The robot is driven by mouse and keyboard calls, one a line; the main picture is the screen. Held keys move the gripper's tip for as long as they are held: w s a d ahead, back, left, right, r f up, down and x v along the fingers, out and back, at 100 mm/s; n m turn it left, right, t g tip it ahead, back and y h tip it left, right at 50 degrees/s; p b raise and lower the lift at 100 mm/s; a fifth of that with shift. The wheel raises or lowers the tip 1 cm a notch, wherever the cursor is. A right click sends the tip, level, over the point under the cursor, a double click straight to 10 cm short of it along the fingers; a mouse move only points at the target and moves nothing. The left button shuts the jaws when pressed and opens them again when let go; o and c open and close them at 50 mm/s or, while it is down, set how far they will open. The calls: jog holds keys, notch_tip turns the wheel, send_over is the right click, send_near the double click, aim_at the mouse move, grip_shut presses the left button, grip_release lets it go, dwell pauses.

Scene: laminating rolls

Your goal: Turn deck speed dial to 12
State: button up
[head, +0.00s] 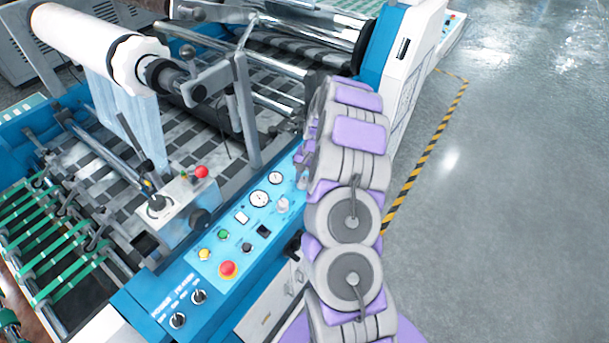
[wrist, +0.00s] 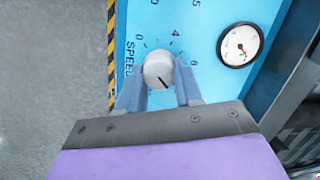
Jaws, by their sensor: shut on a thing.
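The speed dial is a round grey-white knob (wrist: 158,70) on a blue panel, with the word SPEED beside it in the wrist view. My gripper (wrist: 158,84) is shut on the knob, with one blue-grey finger on each side. In the head view my arm covers much of the panel's right end, so I cannot make out the held dial there.
A round white gauge (wrist: 240,45) sits right of the dial. In the head view the blue control panel (head: 210,238) carries a red button (head: 228,269), other buttons and switches. Open grey floor (head: 510,200) lies to the right.

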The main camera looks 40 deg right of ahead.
jog(key=shift+s+a+f, duration=0.1)
jog(key=shift+s+f, duration=0.15)
jog(key=shift+f, duration=0.05)
jog(key=o, duration=0.9)
jog(key=shift+o, duration=0.6)
jog(key=shift+w, duration=0.15)
jog(key=shift+r, duration=0.1)
jog(key=shift+w, duration=0.1)
jog(key=w+p+v, duration=0.1)
jog(key=v, duration=1.6)
jog(key=shift+s, duration=0.45)
jog(key=shift+r, duration=0.1)
